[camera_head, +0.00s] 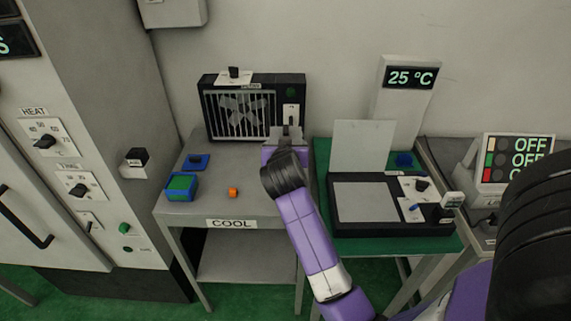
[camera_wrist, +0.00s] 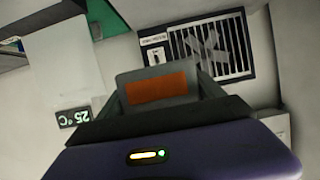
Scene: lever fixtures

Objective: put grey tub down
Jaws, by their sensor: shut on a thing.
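My gripper (camera_head: 287,147) is in front of the right part of the fan, above the back right of the table marked COOL (camera_head: 190,213). It is shut on the grey tub (camera_head: 286,131), of which only a small part shows past the gripper in the head view. In the wrist view the grey tub (camera_wrist: 140,74) sits between the fingers, with an orange thing (camera_wrist: 157,86) inside it. The tub's underside is hidden, so I cannot tell whether it touches the table.
A fan (camera_head: 207,110) stands at the table's back. The hot-plate-like device (camera_head: 365,200) stands to the right.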

